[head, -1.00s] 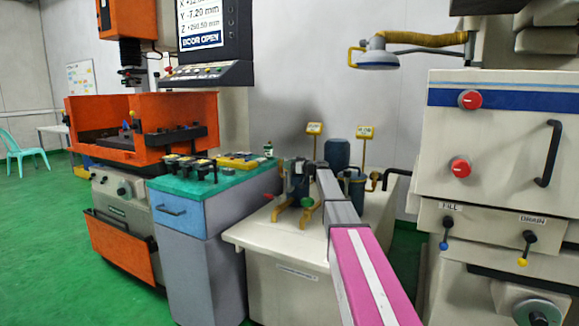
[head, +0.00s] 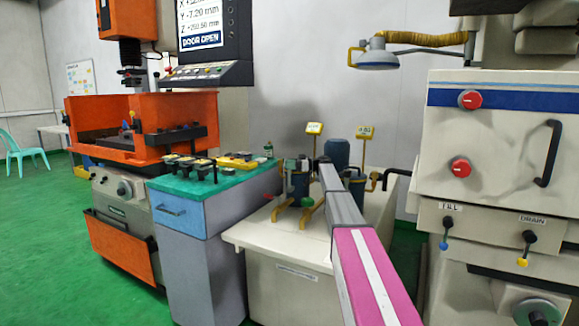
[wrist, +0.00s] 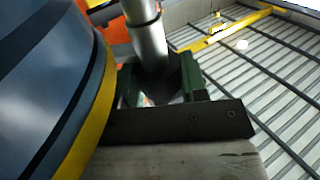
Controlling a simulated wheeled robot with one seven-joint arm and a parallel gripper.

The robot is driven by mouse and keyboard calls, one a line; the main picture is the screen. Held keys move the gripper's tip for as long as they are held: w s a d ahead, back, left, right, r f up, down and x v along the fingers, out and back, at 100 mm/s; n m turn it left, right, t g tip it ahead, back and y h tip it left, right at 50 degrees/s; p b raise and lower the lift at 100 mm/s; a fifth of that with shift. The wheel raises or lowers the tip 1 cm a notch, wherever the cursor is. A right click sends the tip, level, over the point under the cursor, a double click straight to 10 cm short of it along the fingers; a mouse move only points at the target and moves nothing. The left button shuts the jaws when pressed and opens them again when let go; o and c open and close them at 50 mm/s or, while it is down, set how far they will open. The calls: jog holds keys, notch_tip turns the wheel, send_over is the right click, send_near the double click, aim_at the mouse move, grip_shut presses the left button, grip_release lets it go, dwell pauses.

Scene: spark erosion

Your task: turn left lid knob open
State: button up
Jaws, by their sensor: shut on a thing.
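The left canister (head: 297,186) is dark and stands on yellow feet on the cream tank, partly hidden by my arm. My gripper (head: 297,165) is over its top, small in the head view. In the wrist view, my gripper's dark green fingers (wrist: 156,82) stand on either side of a silver post (wrist: 147,38), which I take to be the left lid knob. They are shut on it; the exact contact is in shadow. A large dark blue round body with a yellow rim (wrist: 100,90) fills the left of the wrist view, close beside the gripper.
A second dark canister (head: 355,187) stands just right of my arm. Two yellow-framed gauges (head: 314,128) rise behind. A blue drum (head: 337,152) is at the back. A teal-topped cabinet (head: 235,178) with parts stands left; a cream machine (head: 490,150) stands right.

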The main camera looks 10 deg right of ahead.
dwell(0.3)
jog(key=o, duration=0.9)
jog(key=shift+o, duration=0.2)
jog(key=shift+r, duration=0.55)
notch_tip(320, 180, up, 3)
jog(key=shift+r, duration=0.1)
jog(key=s+a+r, duration=0.6)
jog(key=a, duration=0.4)
jog(key=shift+r, duration=0.3)
